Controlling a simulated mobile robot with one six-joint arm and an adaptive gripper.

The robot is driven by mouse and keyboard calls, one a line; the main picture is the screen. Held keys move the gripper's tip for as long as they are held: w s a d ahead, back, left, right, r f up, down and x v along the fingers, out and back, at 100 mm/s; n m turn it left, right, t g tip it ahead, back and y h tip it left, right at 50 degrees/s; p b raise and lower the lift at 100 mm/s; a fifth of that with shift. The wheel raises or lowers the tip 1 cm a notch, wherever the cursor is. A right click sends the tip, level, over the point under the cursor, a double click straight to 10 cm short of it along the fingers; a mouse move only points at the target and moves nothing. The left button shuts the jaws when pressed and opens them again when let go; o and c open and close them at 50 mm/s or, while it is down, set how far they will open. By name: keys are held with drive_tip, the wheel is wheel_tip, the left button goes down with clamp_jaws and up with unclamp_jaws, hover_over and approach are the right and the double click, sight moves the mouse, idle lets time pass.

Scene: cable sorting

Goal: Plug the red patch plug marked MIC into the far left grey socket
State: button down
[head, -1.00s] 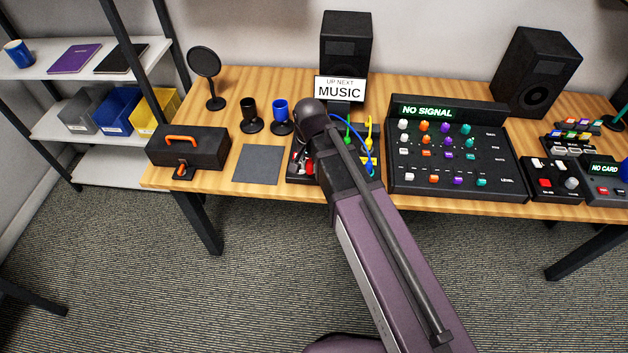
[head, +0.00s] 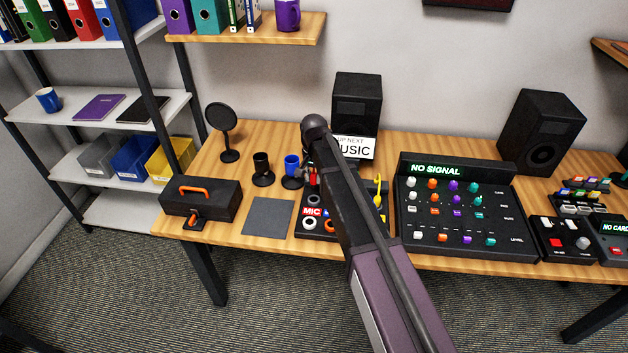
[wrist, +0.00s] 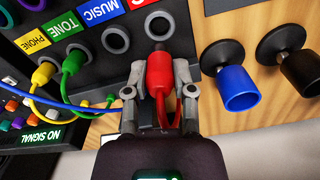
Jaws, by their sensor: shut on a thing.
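My gripper (wrist: 160,92) is shut on the red plug (wrist: 160,73), with a red cable trailing from it. The plug's narrow tip points at the far left grey socket (wrist: 158,22), an open ring at the end of its row. The tip overlaps the ring's near edge; I cannot tell whether it is in the hole. In the head view the patch panel (head: 305,234) shows a red MIC label (head: 312,211). My arm hides much of the panel there, and the gripper's fingers are too small to judge.
An empty grey socket (wrist: 116,39) sits beside it at MUSIC. A green plug (wrist: 74,62) and a yellow plug (wrist: 44,73) fill neighbouring sockets. A blue cup-shaped holder (wrist: 237,87) and a black one (wrist: 300,72) stand close by. A grey mat (head: 268,217) lies clear.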

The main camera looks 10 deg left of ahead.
sight(314, 187)
drive_tip(key=shift+f, duration=0.25)
drive_tip(key=shift+f+b, duration=2.15)
drive_tip(key=shift+b, duration=0.25)
drive_tip(key=shift+f+b, duration=1.2)
idle(1.8)
idle(0.4)
drive_tip(key=shift+c, duration=1.9)
unclamp_jaws()
drive_tip(key=o, duration=0.4)
drive_tip(key=shift+r, duration=0.1)
